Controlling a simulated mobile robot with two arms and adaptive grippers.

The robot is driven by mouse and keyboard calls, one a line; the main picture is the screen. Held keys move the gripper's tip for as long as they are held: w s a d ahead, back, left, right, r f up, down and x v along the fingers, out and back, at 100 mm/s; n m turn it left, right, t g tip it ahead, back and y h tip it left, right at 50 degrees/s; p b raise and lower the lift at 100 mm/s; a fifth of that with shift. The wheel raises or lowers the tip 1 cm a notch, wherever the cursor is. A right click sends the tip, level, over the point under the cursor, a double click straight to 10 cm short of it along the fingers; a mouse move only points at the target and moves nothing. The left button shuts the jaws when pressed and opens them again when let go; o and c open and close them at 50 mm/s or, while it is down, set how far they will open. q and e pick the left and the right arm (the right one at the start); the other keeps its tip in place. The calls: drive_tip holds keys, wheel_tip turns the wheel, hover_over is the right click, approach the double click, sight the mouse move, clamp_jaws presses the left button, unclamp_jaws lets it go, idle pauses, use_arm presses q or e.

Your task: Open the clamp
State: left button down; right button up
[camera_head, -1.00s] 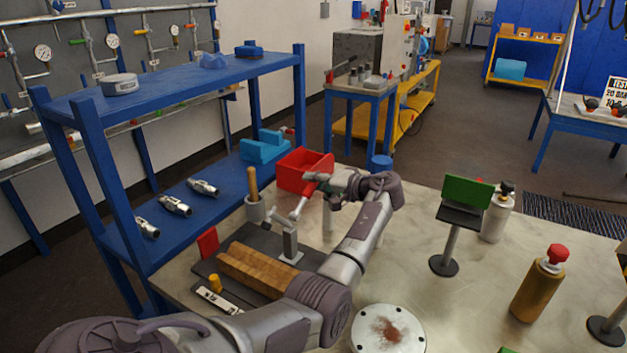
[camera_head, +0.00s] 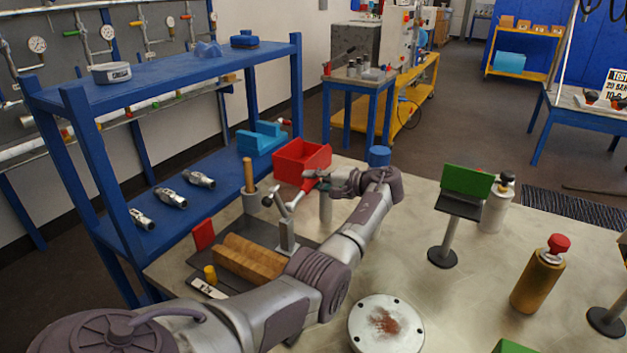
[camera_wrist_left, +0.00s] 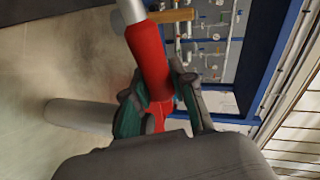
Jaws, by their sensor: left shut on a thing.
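The toggle clamp (camera_head: 287,238) stands on a grey post on a dark base plate (camera_head: 268,233), beside a wooden block (camera_head: 249,262). Its bar with a dark tip (camera_head: 268,199) points up and left, above and clear of the block. Its red handle (camera_head: 307,186) slants up to the right. My left gripper (camera_head: 318,182) is shut around this handle. In the left wrist view the red handle (camera_wrist_left: 148,60) passes between the fingers of my left gripper (camera_wrist_left: 160,105). My right gripper is not in view.
A red bin (camera_head: 301,160) stands just behind the gripper. A cup with a wooden-handled tool (camera_head: 250,185) and a small red plate (camera_head: 203,234) are to the left. A round flange (camera_head: 386,325) lies in front. A green-topped stand (camera_head: 466,185) is to the right.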

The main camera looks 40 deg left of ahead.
use_arm(q)
drive_tip(key=c, duration=0.9)
unclamp_jaws()
drive_tip(key=shift+f, duration=0.15)
drive_tip(key=shift+c, duration=0.2)
drive_tip(key=shift+d, duration=0.1)
drive_tip(key=v, duration=1.1)
drive_tip(key=shift+w+d, duration=0.15)
drive_tip(key=shift+d, duration=0.15)
drive_tip(key=shift+r, duration=0.2)
